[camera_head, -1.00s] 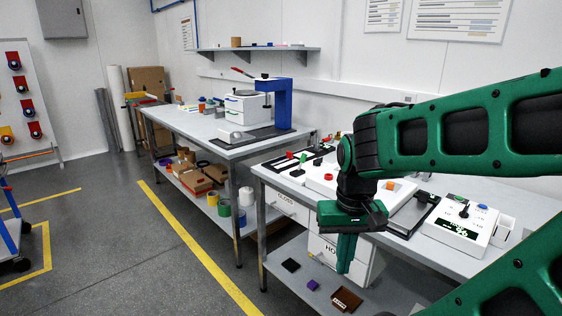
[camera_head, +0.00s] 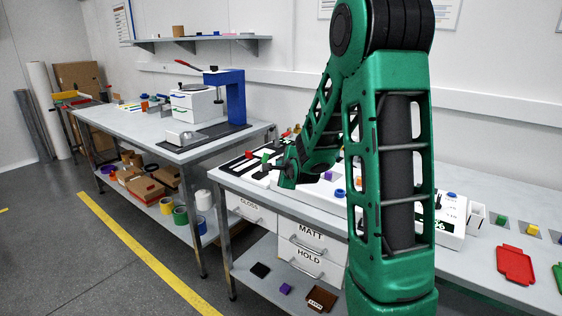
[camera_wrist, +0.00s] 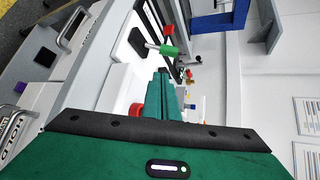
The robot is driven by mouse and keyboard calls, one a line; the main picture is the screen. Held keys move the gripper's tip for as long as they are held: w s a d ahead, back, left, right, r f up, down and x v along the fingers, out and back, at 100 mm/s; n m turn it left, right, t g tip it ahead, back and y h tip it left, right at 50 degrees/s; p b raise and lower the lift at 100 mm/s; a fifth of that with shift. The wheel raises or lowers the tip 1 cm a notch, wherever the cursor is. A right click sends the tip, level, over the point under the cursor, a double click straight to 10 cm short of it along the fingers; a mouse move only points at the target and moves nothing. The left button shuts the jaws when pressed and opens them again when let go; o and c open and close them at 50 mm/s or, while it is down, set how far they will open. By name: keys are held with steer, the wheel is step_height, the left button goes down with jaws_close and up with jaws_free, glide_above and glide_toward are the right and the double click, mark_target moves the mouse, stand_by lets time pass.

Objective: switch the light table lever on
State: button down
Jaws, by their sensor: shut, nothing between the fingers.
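In the wrist view, a lever with a green grip (camera_wrist: 168,50) on a metal rod stands out from a black base (camera_wrist: 138,42), just beyond my fingertips. The green grip also shows in the head view (camera_head: 265,158), at the left end of the near bench. A red knob (camera_wrist: 168,29) is close behind it. I cannot tell from labels which one is the light table lever. My gripper (camera_head: 287,179) is shut and empty, just right of the green grip; its fingers (camera_wrist: 163,78) point toward it. I cannot see any contact.
A white panel with a red round part (camera_wrist: 137,110) lies beside my fingers. White drawers marked MATT and HOLD (camera_head: 310,249) are below the bench top. My arm hides the bench's middle. A red tray (camera_head: 515,264) lies at the right. The blue press (camera_head: 236,97) stands on the far bench.

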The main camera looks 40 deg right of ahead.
steer(key=shift+w+d+r+m+t, duration=0.1)
steer(key=shift+w+d+m+t, duration=0.2)
steer(key=shift+w+d+m, duration=0.3)
steer(key=x, duration=1)
steer(key=shift+a+r, duration=0.1)
steer(key=shift+a, duration=0.05)
steer(key=shift+s, duration=0.1)
